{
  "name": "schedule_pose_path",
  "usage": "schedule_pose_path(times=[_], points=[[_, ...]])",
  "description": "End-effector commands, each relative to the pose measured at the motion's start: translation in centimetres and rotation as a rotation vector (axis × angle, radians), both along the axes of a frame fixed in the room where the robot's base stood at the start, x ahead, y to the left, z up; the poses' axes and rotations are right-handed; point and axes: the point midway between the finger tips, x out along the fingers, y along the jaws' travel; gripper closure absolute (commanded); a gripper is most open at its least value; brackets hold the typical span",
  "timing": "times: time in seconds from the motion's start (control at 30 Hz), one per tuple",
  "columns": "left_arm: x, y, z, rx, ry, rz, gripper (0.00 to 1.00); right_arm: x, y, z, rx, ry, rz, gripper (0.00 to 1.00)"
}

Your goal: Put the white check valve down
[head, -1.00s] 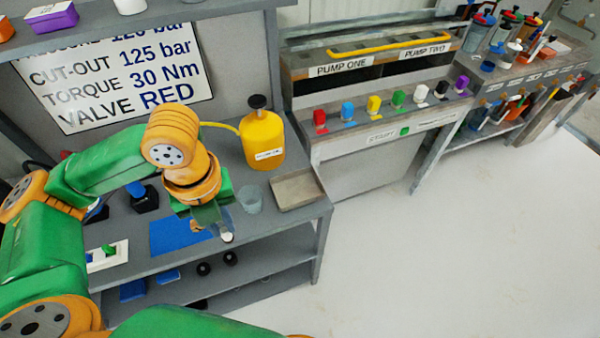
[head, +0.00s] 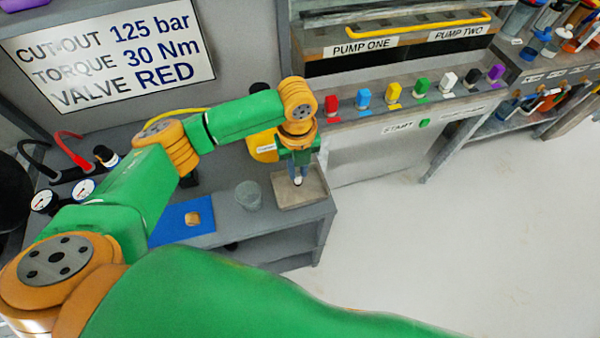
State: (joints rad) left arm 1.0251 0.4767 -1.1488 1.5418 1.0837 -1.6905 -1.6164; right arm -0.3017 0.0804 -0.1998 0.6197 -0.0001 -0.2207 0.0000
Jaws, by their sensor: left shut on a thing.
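My left gripper (head: 298,168) points down over the shallow grey-beige tray (head: 313,197) at the right end of the grey bench. It is shut on the white check valve (head: 298,181), of which only a small pale tip shows below the fingers. I cannot tell whether the valve touches the tray floor or hangs just above it. My right gripper is not in view.
A grey cup (head: 249,195) stands left of the tray. A blue mat (head: 170,221) with a small tan piece (head: 192,218) lies further left. The yellow bottle (head: 264,146) is partly hidden behind my arm. Coloured valves line the pump bench (head: 345,124).

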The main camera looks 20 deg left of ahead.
Motion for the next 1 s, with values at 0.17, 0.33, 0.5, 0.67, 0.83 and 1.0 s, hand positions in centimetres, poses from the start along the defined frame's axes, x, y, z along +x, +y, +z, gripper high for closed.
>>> schedule_pose_path(times=[0.17,0.33,0.5,0.67,0.83,1.0], points=[[0.6,-0.3,-3.0,0.002,0.003,0.003,1.0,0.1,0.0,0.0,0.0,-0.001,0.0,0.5],[0.6,-0.3,-3.9,0.001,-0.002,0.001,1.0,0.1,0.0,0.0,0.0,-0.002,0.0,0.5],[0.6,-0.3,-3.9,0.001,-0.001,0.002,0.63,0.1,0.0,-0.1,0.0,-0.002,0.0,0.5],[0.6,-0.3,-3.9,0.001,-0.001,0.002,0.52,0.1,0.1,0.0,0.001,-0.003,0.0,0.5],[0.6,-0.3,-3.8,0.001,-0.002,0.002,0.52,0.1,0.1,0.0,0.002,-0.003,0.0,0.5],[0.7,-0.3,-0.8,-0.001,-0.006,0.002,0.52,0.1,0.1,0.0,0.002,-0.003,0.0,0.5]])
